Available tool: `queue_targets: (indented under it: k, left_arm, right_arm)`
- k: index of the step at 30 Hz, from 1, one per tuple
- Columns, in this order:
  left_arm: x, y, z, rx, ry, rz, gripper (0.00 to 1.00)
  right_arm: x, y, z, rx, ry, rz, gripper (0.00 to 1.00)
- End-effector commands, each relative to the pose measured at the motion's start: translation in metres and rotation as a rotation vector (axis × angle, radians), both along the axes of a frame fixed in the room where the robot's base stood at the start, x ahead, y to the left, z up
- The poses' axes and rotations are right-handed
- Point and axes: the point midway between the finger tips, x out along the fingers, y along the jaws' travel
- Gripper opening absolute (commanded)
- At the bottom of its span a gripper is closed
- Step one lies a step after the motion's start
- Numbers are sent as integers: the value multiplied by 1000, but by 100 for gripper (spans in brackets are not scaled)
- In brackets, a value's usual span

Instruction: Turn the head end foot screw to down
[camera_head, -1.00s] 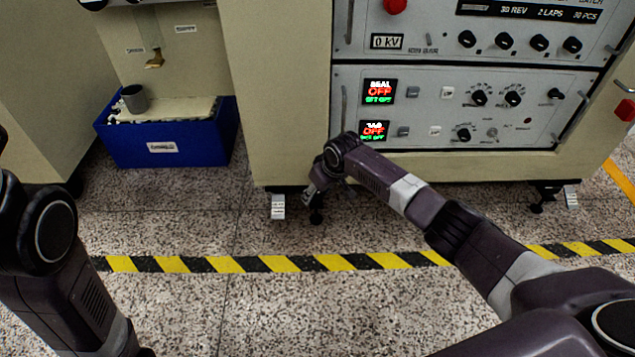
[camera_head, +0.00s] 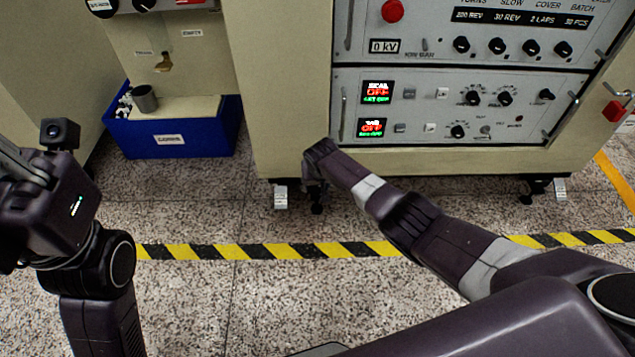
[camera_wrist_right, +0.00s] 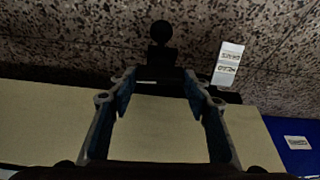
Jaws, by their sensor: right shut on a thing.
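The head end foot screw (camera_wrist_right: 160,75) is a dark foot under the cabinet's near-left corner, with a round black end (camera_wrist_right: 160,32) towards the floor. It also shows in the head view (camera_head: 317,207), partly behind my right wrist. A white tag with upside-down lettering (camera_wrist_right: 228,65) hangs beside it; it also shows in the head view (camera_head: 280,196). My right gripper (camera_wrist_right: 157,80) has its blue-padded fingers on either side of the dark screw part and is shut on it. My left wrist is at the left of the head view; its fingers cannot be made out.
The cabinet (camera_head: 280,100) carries a control panel (camera_head: 450,110) with knobs and lit OFF displays. A blue bin (camera_head: 170,140) stands to its left. Another foot (camera_head: 535,188) with a tag is at the right. Striped floor tape (camera_head: 290,251) runs in front over clear floor.

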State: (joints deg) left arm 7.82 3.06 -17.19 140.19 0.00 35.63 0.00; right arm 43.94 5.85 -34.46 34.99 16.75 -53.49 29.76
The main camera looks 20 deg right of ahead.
Motion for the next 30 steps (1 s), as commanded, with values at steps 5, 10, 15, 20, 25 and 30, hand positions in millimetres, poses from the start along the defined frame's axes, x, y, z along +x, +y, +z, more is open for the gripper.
queue_targets:
  k: [5, 10, 15, 20, 25, 30]
  left_arm:
    - [1, 0, -1, 0, 7, 0, 0]
    - [2, 0, -2, -1, 11, 0, 0]
    - [2, 0, -2, -1, 11, -1, 0]
    - [1, 0, -2, -1, 11, -1, 0]
    - [1, 0, -2, -1, 11, -1, 0]
    - [1, 0, -2, -1, 11, -1, 0]
  right_arm:
    - [-1, 2, -1, 2, 5, -72, 20]
    - [-1, 1, -1, 2, 4, -109, 20]
    - [-1, 1, -1, 1, 3, -120, 20]
    - [-1, 1, -1, 2, 3, -121, 20]
    - [-1, 1, -1, 2, 3, -121, 48]
    - [0, 1, -1, 1, 2, -120, 52]
